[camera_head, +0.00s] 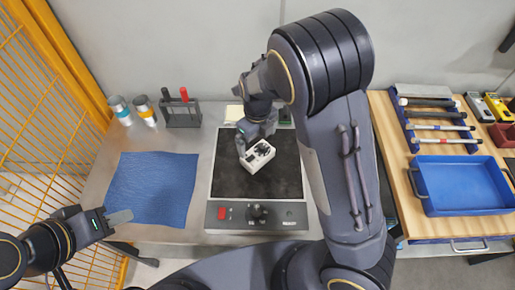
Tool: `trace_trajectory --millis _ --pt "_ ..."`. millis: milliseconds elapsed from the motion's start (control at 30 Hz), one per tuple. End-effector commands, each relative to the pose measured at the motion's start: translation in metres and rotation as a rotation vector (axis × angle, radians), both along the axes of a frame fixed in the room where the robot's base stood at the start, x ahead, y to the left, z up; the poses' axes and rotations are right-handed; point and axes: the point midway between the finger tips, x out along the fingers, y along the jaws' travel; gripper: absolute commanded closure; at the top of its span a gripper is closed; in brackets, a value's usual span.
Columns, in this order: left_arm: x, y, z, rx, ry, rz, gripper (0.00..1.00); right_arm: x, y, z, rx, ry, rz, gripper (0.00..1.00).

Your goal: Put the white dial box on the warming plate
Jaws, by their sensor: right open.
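The white dial box (258,158) with dark dials on its face sits over the black top of the warming plate (230,182), turned at an angle. I cannot tell for sure whether it rests flat on it. My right gripper (250,145) is open at the box's far left side, with its fingers close to the box. Whether they touch it I cannot tell. My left gripper (121,216) is at the left, near the blue cloth's front corner and away from the box. Its jaws show edge-on, so their opening is unclear.
The plate's front panel has a red switch (224,213) and a black knob (258,213). A blue cloth (153,188) lies left of it. Two jars (145,110) and a tool rack (181,115) stand behind. A wooden bench at right holds a blue tray (462,185) and hammers.

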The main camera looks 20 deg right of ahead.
Motion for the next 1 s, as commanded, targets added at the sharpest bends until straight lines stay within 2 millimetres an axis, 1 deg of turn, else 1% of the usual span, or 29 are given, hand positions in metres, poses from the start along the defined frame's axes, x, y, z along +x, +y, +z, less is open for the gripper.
trace_trajectory --millis 33,100,200,300,467,567,667,767,800,867,900,967,1000 --pt "0.0 0.0 -0.001 0.0 0.0 0.0 0.64 0.001 0.001 0.01 0.002 -0.005 0.001 0.0" --pt "0.0 0.0 -0.001 0.0 0.0 0.0 0.64 0.0 0.001 0.021 0.001 -0.004 0.001 0.0" --pt "0.0 0.0 -0.001 0.0 0.0 0.0 0.64 0.0 0.0 0.032 0.0 -0.001 0.001 0.0" --pt "0.0 0.0 -0.001 0.0 0.0 0.0 0.64 0.0 0.0 0.039 0.0 -0.001 0.002 0.0" --pt "0.0 0.0 -0.001 0.0 0.0 0.0 0.64 -0.001 -0.001 0.041 0.007 0.002 0.011 0.0" --pt "0.0 0.0 -0.001 0.0 0.0 0.0 0.64 -0.01 -0.007 0.048 0.058 0.002 0.093 0.0" --pt "0.0 0.0 -0.001 0.0 0.0 0.0 0.64 -0.028 -0.018 0.064 0.16 -0.022 0.29 0.0" --pt "0.0 0.0 -0.001 0.0 0.0 0.0 0.64 -0.055 -0.031 0.087 0.266 -0.114 0.584 0.0" --pt "0.0 0.0 -0.001 0.0 0.0 0.0 0.64 -0.067 -0.036 0.097 0.294 -0.169 0.714 0.0" --pt "0.0 0.0 -0.001 0.0 0.0 0.0 0.64 -0.085 -0.043 0.112 0.312 -0.262 0.911 0.0" --pt "0.0 0.0 -0.001 0.0 0.0 0.0 0.64 -0.098 -0.048 0.121 0.306 -0.329 1.044 0.0" --pt "0.0 0.0 -0.001 0.0 0.0 0.0 0.64 -0.117 -0.054 0.133 0.27 -0.43 1.243 0.0" --pt "0.0 0.0 -0.001 0.0 0.0 0.0 0.64 -0.13 -0.058 0.141 0.228 -0.495 1.375 0.0"
